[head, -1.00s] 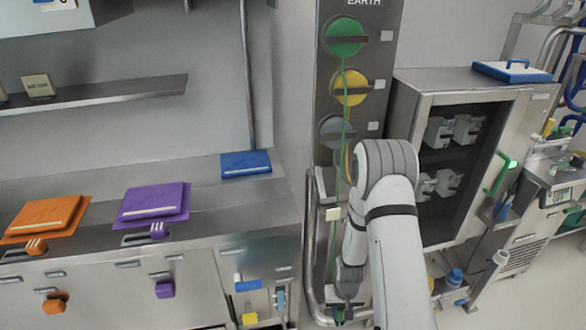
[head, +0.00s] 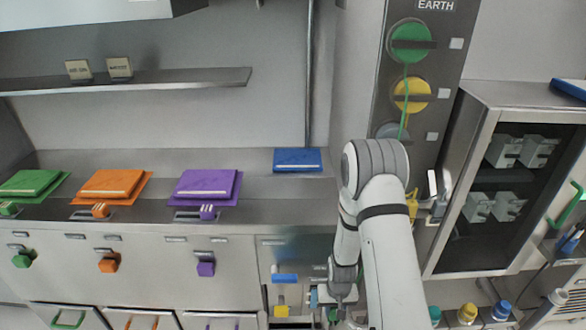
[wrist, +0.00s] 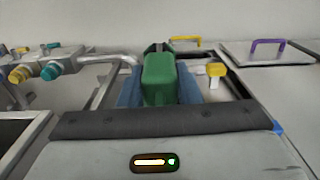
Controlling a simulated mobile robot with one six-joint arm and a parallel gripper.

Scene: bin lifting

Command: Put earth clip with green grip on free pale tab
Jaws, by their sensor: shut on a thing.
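My gripper (head: 335,298) is low in front of the counter, partly behind my arm in the head view. In the wrist view its blue fingers are shut on the green grip (wrist: 159,78) of the earth clip, which stands upright between them. A dark tip of the clip shows above the grip. A green cord (head: 405,95) hangs from the green reel (head: 410,42) and passes behind my arm. A yellow grip (wrist: 215,70) on a pale stem stands right of the green one, apart from it. I cannot make out a free pale tab with certainty.
A metal rail (wrist: 110,61) runs left of the grip, near yellow and teal knobs (wrist: 50,70). Bins with yellow (wrist: 185,42) and purple handles (wrist: 268,46) lie behind. The glass-fronted cabinet (head: 505,175) stands right of my arm.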

